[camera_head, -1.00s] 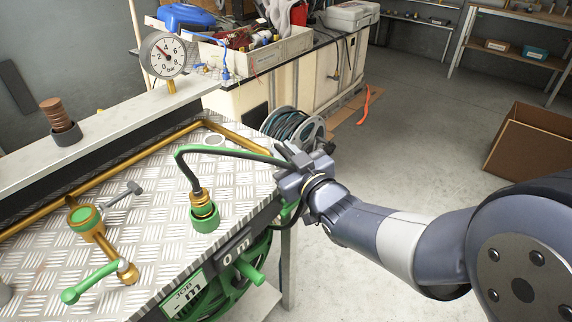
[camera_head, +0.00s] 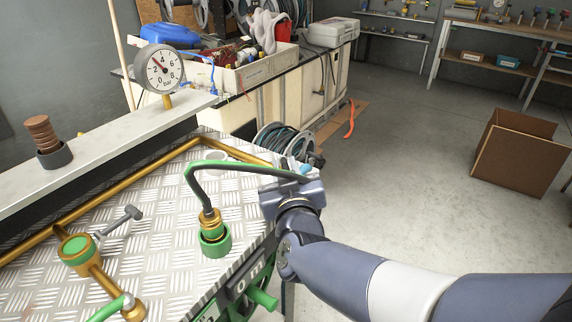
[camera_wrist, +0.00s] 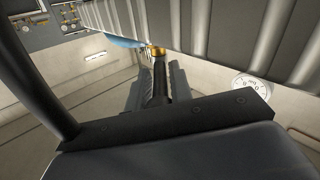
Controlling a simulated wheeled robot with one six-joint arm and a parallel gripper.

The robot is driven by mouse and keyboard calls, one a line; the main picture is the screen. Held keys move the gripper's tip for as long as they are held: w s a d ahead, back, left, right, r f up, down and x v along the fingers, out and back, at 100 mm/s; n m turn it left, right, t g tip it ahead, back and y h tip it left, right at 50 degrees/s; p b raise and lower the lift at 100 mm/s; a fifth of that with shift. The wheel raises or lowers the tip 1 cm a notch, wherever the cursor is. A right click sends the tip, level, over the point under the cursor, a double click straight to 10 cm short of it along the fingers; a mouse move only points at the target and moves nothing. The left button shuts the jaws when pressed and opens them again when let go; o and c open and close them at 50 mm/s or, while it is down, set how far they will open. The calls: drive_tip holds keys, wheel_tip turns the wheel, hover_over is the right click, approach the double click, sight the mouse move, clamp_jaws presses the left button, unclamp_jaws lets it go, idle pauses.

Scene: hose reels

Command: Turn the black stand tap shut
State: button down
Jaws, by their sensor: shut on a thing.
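No tap stands out clearly as the black stand tap. A dark grey T-handle (camera_head: 122,221) sits beside a green-topped brass fitting (camera_head: 77,249) on the metal bench, apart from my gripper. On the far right bench are several small upright tap-like items (camera_head: 536,18), one green and one red; they are too small to make out well. My gripper (camera_head: 297,190) is at the right edge of the near bench, shut on a black hose with a green stripe (camera_head: 240,168). In the wrist view a black length (camera_wrist: 158,82) lies between the jaws, with a brass collar (camera_wrist: 157,51) beyond it.
The hose's brass fitting (camera_head: 210,222) stands in a green cup (camera_head: 214,240). A pressure gauge (camera_head: 161,69) rises behind it. A hose reel (camera_head: 283,142) lies on the floor. An open cardboard box (camera_head: 518,155) is at the right. The floor (camera_head: 420,130) between is clear.

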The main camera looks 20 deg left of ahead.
drive_tip(key=shift+a+m+h, duration=0.1)
drive_tip(key=shift+m+h, duration=0.2)
drive_tip(key=shift+h, duration=0.1)
drive_tip(key=c, duration=1.4)
unclamp_jaws()
drive_tip(key=shift+c, duration=0.2)
drive_tip(key=p+v, duration=0.2)
drive_tip(key=v, duration=0.9)
drive_tip(key=shift+f, duration=0.1)
